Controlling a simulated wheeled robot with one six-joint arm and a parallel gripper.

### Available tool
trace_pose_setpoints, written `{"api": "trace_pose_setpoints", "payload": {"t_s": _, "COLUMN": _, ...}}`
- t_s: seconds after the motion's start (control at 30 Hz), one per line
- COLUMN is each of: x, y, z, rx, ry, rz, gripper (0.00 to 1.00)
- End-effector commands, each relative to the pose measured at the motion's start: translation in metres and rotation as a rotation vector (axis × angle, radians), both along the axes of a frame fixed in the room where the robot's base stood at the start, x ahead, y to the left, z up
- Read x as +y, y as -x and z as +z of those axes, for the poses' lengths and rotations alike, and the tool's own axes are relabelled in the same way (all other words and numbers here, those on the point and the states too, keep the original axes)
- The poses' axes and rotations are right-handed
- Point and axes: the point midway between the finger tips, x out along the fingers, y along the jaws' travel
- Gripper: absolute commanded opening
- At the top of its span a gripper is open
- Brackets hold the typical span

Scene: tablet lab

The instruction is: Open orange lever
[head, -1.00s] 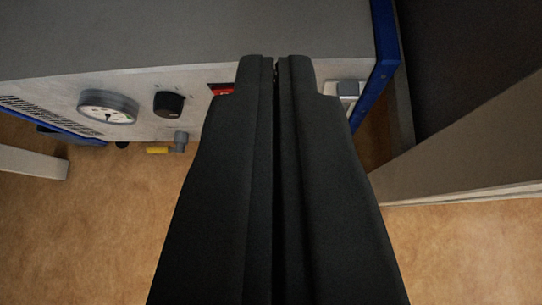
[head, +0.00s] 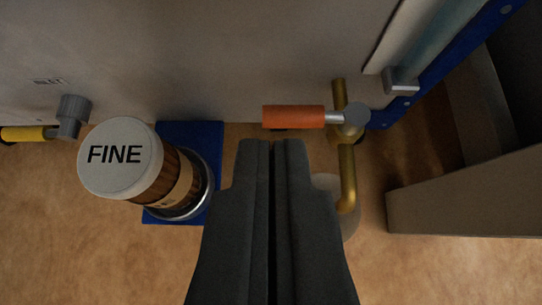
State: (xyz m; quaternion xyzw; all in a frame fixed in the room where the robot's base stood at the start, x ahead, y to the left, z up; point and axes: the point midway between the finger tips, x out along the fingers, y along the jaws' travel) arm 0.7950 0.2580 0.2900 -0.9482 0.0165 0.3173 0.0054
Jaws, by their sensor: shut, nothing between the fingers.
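The orange lever (head: 294,117) lies sideways in the picture. Its grey hub (head: 355,117) is at the right end, on a brass pipe (head: 348,175) by the pale machine's face. My gripper (head: 272,142) is shut and empty. Its fingertips show just below the orange handle in the picture, with a narrow gap between them and it; I cannot tell the true depth between them. The lower part of the pipe is partly hidden behind my gripper.
A round container marked FINE (head: 120,160) stands on a blue plate (head: 190,140) at the left. A yellow lever (head: 24,133) is at the far left. A grey beam (head: 460,195) is at the right. Tan floor shows below the machine (head: 200,50).

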Motion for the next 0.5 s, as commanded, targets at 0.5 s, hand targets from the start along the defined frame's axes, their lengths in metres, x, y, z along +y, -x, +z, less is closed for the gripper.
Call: {"api": "trace_pose_setpoints", "payload": {"t_s": 0.5, "x": -0.002, "y": -0.060, "z": -0.045, "rx": -0.001, "ry": -0.001, "rz": 0.001, "gripper": 0.00}}
